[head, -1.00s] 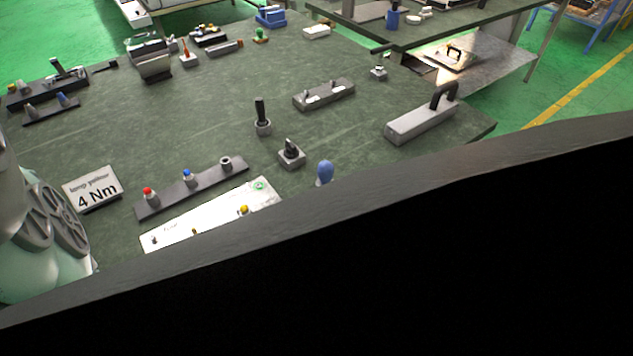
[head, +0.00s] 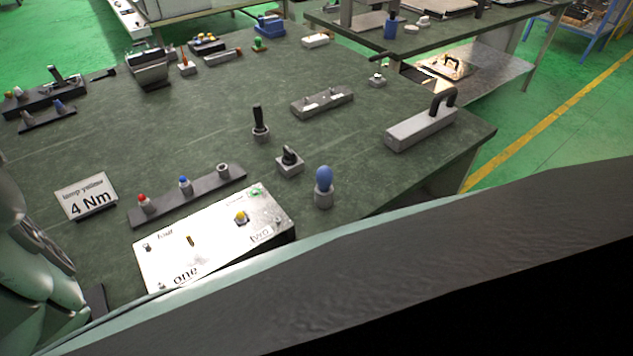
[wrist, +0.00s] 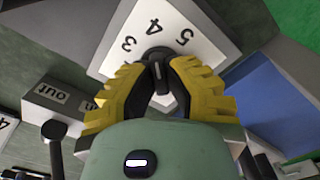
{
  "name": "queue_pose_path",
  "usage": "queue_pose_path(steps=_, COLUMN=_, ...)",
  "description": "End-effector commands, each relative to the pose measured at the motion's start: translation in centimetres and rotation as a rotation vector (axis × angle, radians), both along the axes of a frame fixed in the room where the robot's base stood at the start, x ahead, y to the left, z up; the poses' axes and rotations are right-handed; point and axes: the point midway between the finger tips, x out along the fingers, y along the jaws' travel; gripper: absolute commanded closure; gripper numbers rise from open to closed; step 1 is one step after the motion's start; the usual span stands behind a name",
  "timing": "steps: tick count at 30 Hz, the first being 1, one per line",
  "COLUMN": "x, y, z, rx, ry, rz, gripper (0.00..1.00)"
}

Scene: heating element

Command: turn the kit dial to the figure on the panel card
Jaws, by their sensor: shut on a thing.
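In the wrist view my gripper (wrist: 160,78) has its yellow fingers closed around a dark dial knob (wrist: 157,54). The knob sits on a white plate (wrist: 112,62) with the figures 3, 4 and 5 around it; other figures, if any, are hidden by the fingers. I cannot tell for sure which figure the knob points to. In the head view a white card (head: 86,195) reads "4 Nm" under a small blurred line. A white panel (head: 165,268) with the words "four", "one" and "two" lies near it. My gripper does not show in the head view.
A strip (head: 205,188) with red, blue and grey knobs lies behind the panel. A blue-topped knob (head: 324,180), a dark rotary switch (head: 290,160) and a handled block (head: 420,128) stand to its right. In the wrist view a box (wrist: 52,100) marked "out" is left of the dial.

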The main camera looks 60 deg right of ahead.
Motion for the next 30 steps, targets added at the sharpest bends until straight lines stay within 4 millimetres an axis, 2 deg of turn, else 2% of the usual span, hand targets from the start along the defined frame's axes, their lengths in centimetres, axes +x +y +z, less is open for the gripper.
queue_pose_path(steps=16, x=0.05, y=-0.01, z=-0.06, rx=0.0, ry=-0.003, rz=-0.031, gripper=1.0)
queue_pose_path(steps=17, x=0.05, y=-0.01, z=-0.06, rx=0.0, ry=-0.003, rz=-0.03, gripper=0.84)
queue_pose_path(steps=24, x=0.02, y=0.01, z=-0.03, rx=0.0, ry=-0.001, rz=-0.03, gripper=0.59)
queue_pose_path(steps=25, x=0.0, y=0.01, z=-0.03, rx=0.0, ry=-0.001, rz=-0.03, gripper=0.56)
queue_pose_path(steps=30, x=0.0, y=0.01, z=-0.01, rx=0.0, ry=-0.001, rz=-0.03, gripper=0.56)
